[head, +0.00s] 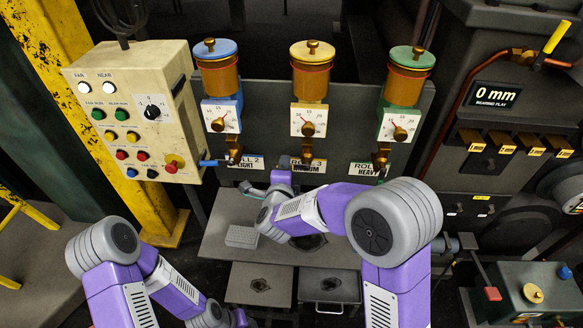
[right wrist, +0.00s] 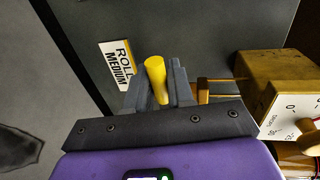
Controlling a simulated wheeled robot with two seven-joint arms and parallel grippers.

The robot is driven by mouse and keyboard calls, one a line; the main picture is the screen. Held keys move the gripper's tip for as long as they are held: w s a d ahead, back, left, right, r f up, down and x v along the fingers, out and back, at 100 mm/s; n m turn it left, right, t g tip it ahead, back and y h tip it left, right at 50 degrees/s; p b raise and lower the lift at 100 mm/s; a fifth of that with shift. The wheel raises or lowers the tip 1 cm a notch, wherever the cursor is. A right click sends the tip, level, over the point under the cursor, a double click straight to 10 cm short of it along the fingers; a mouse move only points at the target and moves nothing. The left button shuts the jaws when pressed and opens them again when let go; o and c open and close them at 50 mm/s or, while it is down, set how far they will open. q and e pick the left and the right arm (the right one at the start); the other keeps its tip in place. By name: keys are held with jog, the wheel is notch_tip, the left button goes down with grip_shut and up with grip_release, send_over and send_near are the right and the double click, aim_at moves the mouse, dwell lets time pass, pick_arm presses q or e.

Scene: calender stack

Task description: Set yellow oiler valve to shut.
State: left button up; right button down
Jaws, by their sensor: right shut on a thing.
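The yellow oiler (head: 313,58) is the middle of three on the grey panel, with a yellow lid, a copper-coloured cup and a pale dial (head: 309,121). Its brass valve body (head: 307,152) sits below the dial. My right gripper (head: 284,163) is just below and left of that valve. In the right wrist view, the yellow valve handle (right wrist: 156,78) stands between the two dark fingers, which are shut on it. In the head view my gripper hides most of the handle, so its exact angle is unclear. My left gripper is out of view; only its arm shows at lower left.
A blue oiler (head: 217,75) stands to the left and a green oiler (head: 405,78) to the right, close by. A "ROLL MEDIUM" label (right wrist: 117,65) is beside the handle. A cream control box (head: 135,115) stands farther left. A grey block (head: 241,237) lies on the ledge below.

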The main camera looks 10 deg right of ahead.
jog(key=shift+a, duration=0.1)
jog(key=c, duration=1.1)
grip_release()
jog(key=p+v, duration=0.1)
jog(key=v, duration=0.6)
jog(key=shift+s, duration=0.3)
